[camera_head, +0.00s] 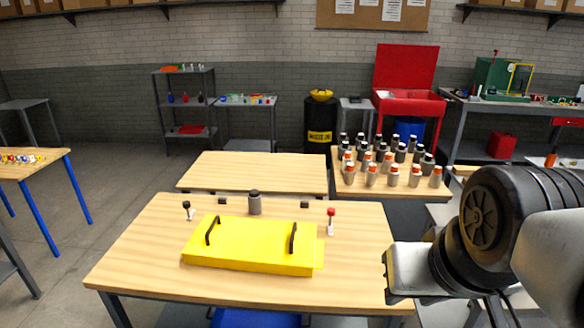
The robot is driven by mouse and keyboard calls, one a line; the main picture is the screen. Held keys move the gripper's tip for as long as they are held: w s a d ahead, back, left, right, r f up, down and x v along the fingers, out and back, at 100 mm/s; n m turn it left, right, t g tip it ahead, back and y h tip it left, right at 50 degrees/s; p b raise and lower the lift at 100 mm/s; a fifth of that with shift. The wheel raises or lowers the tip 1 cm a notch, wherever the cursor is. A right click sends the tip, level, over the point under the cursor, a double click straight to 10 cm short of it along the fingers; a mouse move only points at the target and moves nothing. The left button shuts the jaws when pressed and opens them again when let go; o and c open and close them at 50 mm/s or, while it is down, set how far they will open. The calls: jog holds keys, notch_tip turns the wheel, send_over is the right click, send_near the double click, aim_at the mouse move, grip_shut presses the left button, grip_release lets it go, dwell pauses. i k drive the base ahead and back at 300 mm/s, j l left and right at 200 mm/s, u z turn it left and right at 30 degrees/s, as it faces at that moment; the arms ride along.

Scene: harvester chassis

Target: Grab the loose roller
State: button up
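A dark grey upright cylinder (254,203) stands on the near wooden table, just behind the yellow cover; it may be the loose roller, but I cannot be sure. The yellow cover (240,246) lies on the table with two black handles on top. My gripper (392,277) seems to be the dark and light block at the end of my arm, at the right edge of the near table. It is well to the right of the cylinder and apart from it. Its fingers cannot be made out, so its opening is unclear.
A red-knobbed lever (331,222) and a black-knobbed lever (187,210) flank the cover. Small dark blocks (304,204) sit near the table's back edge. Several grey cylinders, many with orange bands (393,176), crowd the table behind right. The middle back table (255,172) is bare.

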aim_at(254, 204)
jog(key=i+j, duration=0.15)
jog(key=j, duration=0.25)
jog(key=i+j, duration=0.2)
jog(key=j, duration=0.15)
jog(key=i+j, duration=0.15)
jog(key=j, duration=0.25)
jog(key=i+j, duration=0.2)
jog(key=j, duration=0.2)
jog(key=i+j, duration=0.15)
jog(key=j, duration=0.25)
